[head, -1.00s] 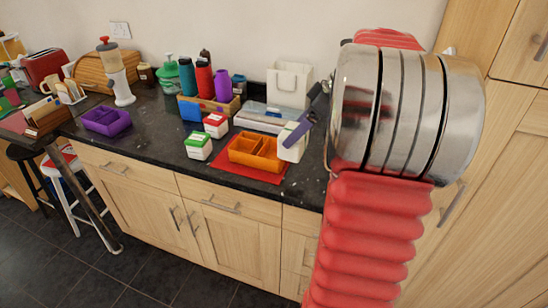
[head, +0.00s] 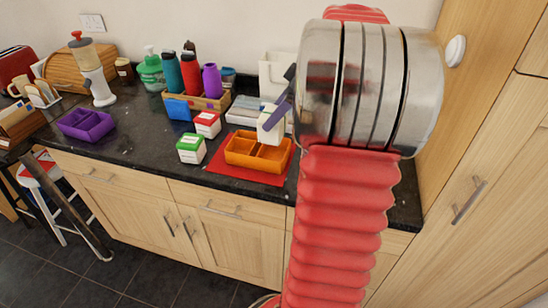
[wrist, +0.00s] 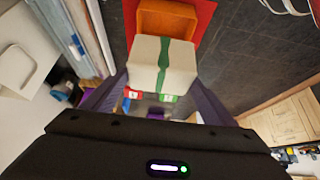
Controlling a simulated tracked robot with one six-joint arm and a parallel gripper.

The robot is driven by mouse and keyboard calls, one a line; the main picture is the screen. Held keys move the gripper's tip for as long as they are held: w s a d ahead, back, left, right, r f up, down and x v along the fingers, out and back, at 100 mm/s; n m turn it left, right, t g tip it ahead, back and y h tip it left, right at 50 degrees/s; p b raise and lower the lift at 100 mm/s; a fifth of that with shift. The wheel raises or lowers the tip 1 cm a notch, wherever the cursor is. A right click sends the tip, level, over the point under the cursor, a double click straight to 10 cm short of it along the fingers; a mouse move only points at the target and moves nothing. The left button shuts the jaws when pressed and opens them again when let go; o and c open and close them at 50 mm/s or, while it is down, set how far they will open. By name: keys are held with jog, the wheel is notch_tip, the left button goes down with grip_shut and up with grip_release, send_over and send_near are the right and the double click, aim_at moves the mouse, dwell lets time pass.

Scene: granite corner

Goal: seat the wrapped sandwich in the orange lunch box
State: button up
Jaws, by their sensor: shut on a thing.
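My gripper (head: 284,112) is shut on the wrapped sandwich (head: 269,126), a white block. The wrist view shows the wrapped sandwich (wrist: 160,66) with a green band, between my purple fingers (wrist: 162,82). The orange lunch box (head: 240,157) stands on a red mat (head: 226,174), with a divider making compartments. In the head view the sandwich overlaps the box's back right part and appears held above it. In the wrist view the lunch box (wrist: 165,18) is partly hidden behind the sandwich. The exact height gap cannot be told.
A green-labelled block (head: 191,149) and a red-labelled block (head: 207,124) stand left of the lunch box. A purple box (head: 86,124) is farther left. A wooden crate (head: 213,102) of bottles and a grey case (head: 243,111) are behind.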

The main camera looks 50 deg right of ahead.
aim_at(278, 138)
jog(key=shift+f, duration=3.1)
jog(key=shift+f, duration=1.9)
jog(key=o, duration=1.7)
jog(key=shift+s+r, duration=0.1)
